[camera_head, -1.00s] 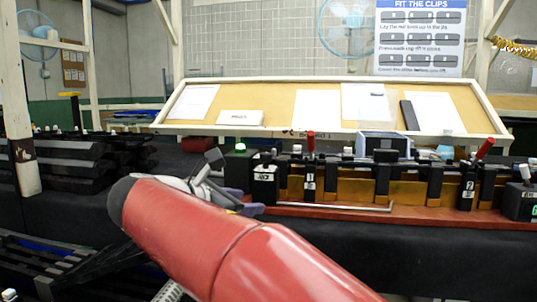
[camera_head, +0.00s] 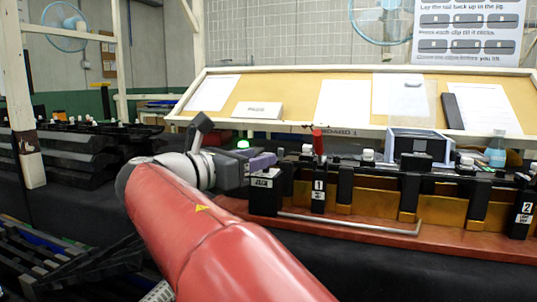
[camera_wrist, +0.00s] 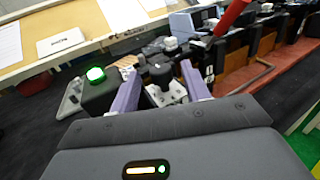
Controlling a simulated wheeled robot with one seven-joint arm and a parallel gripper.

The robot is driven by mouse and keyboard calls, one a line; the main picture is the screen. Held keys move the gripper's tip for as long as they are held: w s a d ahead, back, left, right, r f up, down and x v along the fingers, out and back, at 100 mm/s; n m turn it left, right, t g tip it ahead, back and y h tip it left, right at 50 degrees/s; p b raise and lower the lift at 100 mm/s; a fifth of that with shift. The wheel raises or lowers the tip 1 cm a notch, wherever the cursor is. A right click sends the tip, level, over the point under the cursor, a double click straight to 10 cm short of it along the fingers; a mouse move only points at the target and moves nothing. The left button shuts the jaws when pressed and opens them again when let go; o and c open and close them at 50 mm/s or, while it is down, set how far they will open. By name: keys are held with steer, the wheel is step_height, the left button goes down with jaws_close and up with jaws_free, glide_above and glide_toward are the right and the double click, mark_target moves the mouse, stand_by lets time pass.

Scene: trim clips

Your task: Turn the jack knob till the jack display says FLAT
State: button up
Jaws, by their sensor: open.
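My gripper (camera_head: 262,162) with its purple fingers is at the left end of the jig, over a black block (camera_head: 264,195) with a small white label I cannot read. In the wrist view my gripper (camera_wrist: 159,72) is open, its fingers apart on either side of a dark round knob (camera_wrist: 161,68), seemingly the jack knob. Whether the fingers touch it, I cannot tell. A pale metal bracket (camera_wrist: 166,94) shows below the knob. In the head view my gripper hides the knob. No display text is readable.
A green lit button (camera_wrist: 95,74) sits on a dark box just left of the fingers. A red-handled clamp (camera_head: 318,142) stands to the right on the jig. A metal rod (camera_head: 350,223) lies along the red base (camera_head: 385,237). A sloped board (camera_head: 340,75) stands behind.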

steer(key=shift+x, duration=1.75)
steer(key=shift+c, duration=0.2)
steer(key=c, duration=0.9)
